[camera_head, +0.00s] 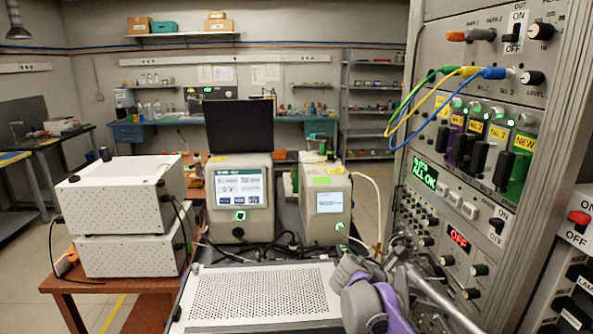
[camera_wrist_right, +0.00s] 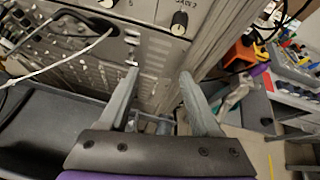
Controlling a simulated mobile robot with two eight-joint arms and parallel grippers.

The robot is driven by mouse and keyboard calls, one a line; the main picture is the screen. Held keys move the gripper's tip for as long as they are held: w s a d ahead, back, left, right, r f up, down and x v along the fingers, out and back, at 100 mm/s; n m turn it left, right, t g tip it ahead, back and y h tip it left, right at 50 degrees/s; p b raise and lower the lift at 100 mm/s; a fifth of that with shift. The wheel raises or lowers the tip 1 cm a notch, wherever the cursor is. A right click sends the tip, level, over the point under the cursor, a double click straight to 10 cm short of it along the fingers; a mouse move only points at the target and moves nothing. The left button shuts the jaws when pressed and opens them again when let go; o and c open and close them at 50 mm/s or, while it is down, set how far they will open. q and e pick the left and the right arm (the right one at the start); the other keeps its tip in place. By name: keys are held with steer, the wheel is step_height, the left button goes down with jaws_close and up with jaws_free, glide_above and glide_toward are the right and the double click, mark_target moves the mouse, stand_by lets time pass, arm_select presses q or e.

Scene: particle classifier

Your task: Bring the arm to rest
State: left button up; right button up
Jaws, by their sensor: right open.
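My right arm (camera_head: 368,300), grey and purple, shows low in the head view, just right of centre, in front of the instrument rack (camera_head: 455,165). In the right wrist view my right gripper (camera_wrist_right: 158,85) is open, its two grey fingers wide apart with nothing between them. The fingers point toward the lower part of the rack panel, which also shows in the wrist view (camera_wrist_right: 85,70). I cannot tell how near the fingertips are to it. My left gripper is not in view.
A perforated metal case (camera_head: 262,292) lies just left of my right arm. Two instruments with screens (camera_head: 240,195) (camera_head: 325,205) stand behind it. White boxes (camera_head: 125,255) are stacked on a brown table at left. Colored cables (camera_head: 440,85) loop from the rack. Floor is clear at far left.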

steer(key=s+a+f+m+t+y+p, duration=0.1)
steer(key=s+a+f+m+y, duration=0.3)
steer(key=s+m, duration=0.3)
steer(key=s+a+f+m+t+y+p, duration=0.1)
steer(key=s+a+f+m+y, duration=0.2)
steer(key=s+m, duration=0.4)
steer(key=s+a+f+m+t+y+p, duration=0.1)
steer(key=s+a+f+m+y, duration=0.3)
steer(key=s, duration=0.9)
steer(key=a+m+y+p, duration=0.1)
steer(key=m, duration=0.2)
steer(key=shift+s+a+f+m, duration=0.2)
steer(key=shift+a+f+m, duration=0.1)
